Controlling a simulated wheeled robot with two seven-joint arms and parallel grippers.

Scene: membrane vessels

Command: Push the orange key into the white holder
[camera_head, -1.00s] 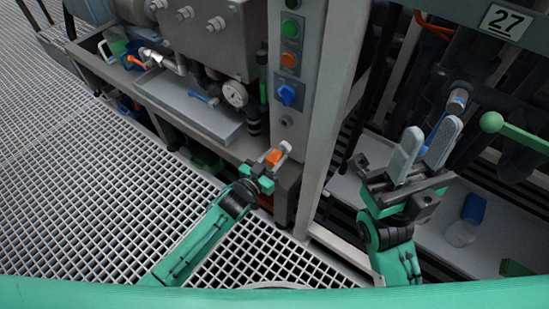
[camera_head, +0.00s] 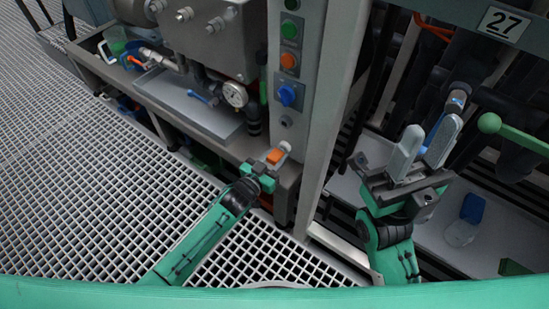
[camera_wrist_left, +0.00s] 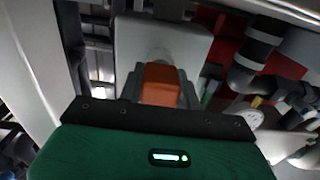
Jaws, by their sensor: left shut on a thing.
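The orange key (camera_head: 275,155) is in my left gripper (camera_head: 267,166), which is shut on it. In the left wrist view the orange key (camera_wrist_left: 160,84) stands out between the fingers. The white holder (camera_head: 285,147) is just beyond the key, at the foot of the grey control column. In the left wrist view the white holder (camera_wrist_left: 160,42) is a pale block right behind the key. I cannot tell how far the key is inside it. My right gripper (camera_head: 427,136) is open and empty at the right.
The grey control column (camera_head: 308,120) carries green, orange and blue knobs above the holder. A pressure gauge (camera_head: 235,95) and a grey tray (camera_head: 190,103) are to the left. A green-handled lever (camera_head: 490,123) and dark pipes are near my right gripper. The grated floor at left is open.

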